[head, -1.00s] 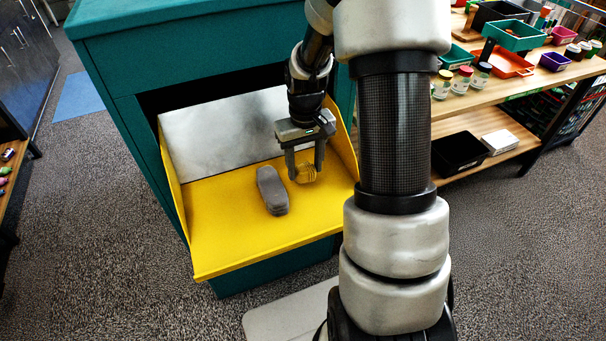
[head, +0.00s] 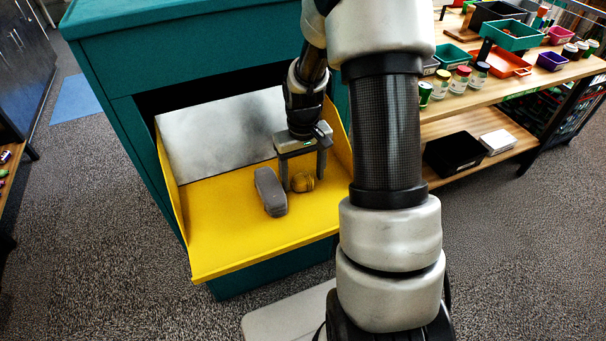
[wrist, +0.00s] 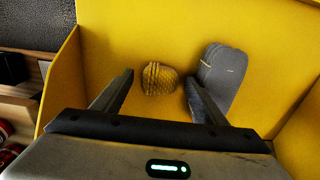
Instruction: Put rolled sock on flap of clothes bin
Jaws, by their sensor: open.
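The teal clothes bin (head: 190,25) stands with its yellow flap (head: 225,235) open. A yellow ribbed rolled sock (head: 303,183) rests on the flap towards its right side. A grey folded cloth item (head: 270,192) lies on the flap just left of it. My gripper (head: 305,185) is open and points down at the flap, with the yellow sock between or just behind its fingers. In the wrist view the yellow sock (wrist: 160,78) lies ahead between the two fingertips, and the grey item (wrist: 222,75) is beside the right finger. No grip on either shows.
A grey metal plate (head: 215,135) slopes up at the back of the flap, and yellow side walls edge it. The front left of the flap is clear. A wooden shelf (head: 520,75) with trays and jars stands to the right.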

